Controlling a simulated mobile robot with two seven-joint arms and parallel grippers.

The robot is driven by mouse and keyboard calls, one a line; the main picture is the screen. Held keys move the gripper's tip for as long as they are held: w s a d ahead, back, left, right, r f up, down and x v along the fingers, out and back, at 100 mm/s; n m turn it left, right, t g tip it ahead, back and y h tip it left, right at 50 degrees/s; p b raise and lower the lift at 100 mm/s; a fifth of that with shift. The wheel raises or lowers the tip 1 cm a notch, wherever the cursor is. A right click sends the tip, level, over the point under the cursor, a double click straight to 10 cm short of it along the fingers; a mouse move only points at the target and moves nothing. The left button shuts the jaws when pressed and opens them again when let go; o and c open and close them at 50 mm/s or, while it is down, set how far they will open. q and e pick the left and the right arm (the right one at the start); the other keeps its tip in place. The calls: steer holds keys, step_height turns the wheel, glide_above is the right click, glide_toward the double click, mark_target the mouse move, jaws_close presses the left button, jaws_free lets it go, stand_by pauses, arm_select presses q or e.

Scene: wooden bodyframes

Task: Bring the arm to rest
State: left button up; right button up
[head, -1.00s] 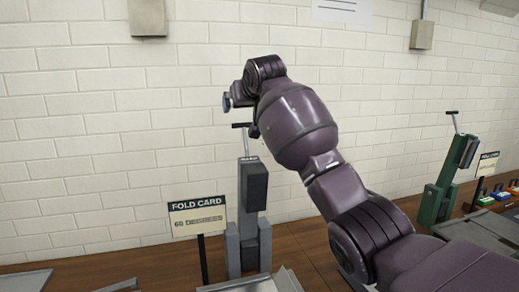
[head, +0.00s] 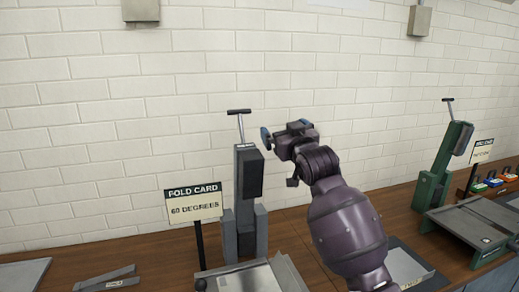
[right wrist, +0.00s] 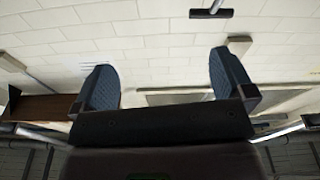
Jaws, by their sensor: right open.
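My right arm rises from the bottom right in the head view. Its gripper (head: 283,137) is held in the air in front of the white brick wall, just right of the grey press's T-handle. In the right wrist view its two blue-grey fingers (right wrist: 165,82) stand wide apart with nothing between them. The gripper touches nothing that I can see. My left gripper is not in view.
A grey press (head: 246,190) and a "FOLD CARD 60 DEGREES" sign (head: 193,202) stand on the wooden bench (head: 150,255). A green press (head: 446,165) stands at the right. A metal bracket-like piece (head: 105,279) lies at the front left.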

steer(key=s+d+f+m+h, duration=0.1)
steer(key=s+d+f, duration=0.35)
steer(key=f, duration=0.45)
steer(key=s+d+f+m+g+h, duration=0.1)
steer(key=s+d+f, duration=0.4)
steer(key=f, duration=0.4)
steer(key=s+d+f+h, duration=0.2)
steer(key=s+d+f, duration=0.3)
steer(key=f, duration=0.4)
steer(key=s+d+f+m+g+h, duration=0.1)
steer(key=s+d+f+g, duration=0.2)
steer(key=s+f, duration=0.8)
steer(key=s+d+f+m+g+h, duration=0.1)
steer(key=s+d+f+g, duration=0.2)
steer(key=s+f, duration=0.8)
steer(key=s, duration=0.6)
steer(key=shift+d+f+h, duration=0.2)
steer(key=shift+d+h, duration=0.1)
steer(key=shift+d, duration=0.05)
